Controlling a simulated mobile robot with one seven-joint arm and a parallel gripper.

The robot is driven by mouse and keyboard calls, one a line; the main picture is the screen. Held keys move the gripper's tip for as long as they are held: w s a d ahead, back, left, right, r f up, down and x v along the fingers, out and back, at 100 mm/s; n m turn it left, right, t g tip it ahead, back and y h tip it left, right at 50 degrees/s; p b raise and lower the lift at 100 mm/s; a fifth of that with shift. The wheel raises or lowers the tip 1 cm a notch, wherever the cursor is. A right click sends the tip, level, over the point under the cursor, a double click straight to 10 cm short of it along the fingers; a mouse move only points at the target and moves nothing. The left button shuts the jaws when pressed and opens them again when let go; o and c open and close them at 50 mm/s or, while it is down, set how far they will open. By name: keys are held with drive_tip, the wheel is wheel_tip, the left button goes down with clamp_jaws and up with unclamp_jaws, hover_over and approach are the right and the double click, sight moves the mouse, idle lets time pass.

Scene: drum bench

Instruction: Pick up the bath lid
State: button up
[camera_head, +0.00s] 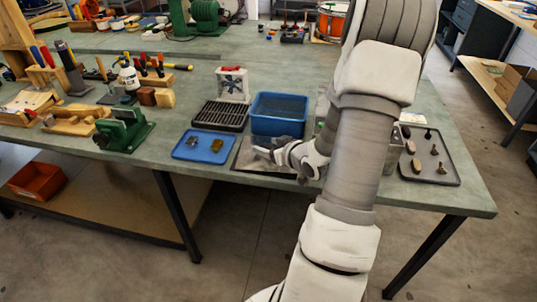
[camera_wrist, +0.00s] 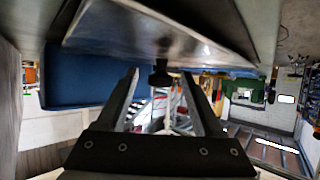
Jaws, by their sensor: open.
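The bath lid (camera_wrist: 190,35) is a grey metal sheet with a small black knob (camera_wrist: 160,75), filling the top of the wrist view. In the head view the lid (camera_head: 247,161) lies flat on the bench in front of the blue bath (camera_head: 278,113), partly hidden by my gripper (camera_head: 264,153). In the wrist view my gripper (camera_wrist: 164,85) is open, with its two fingers apart. The knob shows in the gap between the fingertips; I cannot tell whether they touch it. The blue bath (camera_wrist: 90,85) also shows at left there.
A blue tray (camera_head: 203,147) with small parts lies left of the lid, and a black rack (camera_head: 220,116) stands behind it. A dark tray (camera_head: 447,171) with pegs is at right, beyond my arm. A green vise (camera_head: 123,130) is at left.

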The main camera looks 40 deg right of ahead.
drive_tip(key=shift+c, duration=0.3)
clamp_jaws()
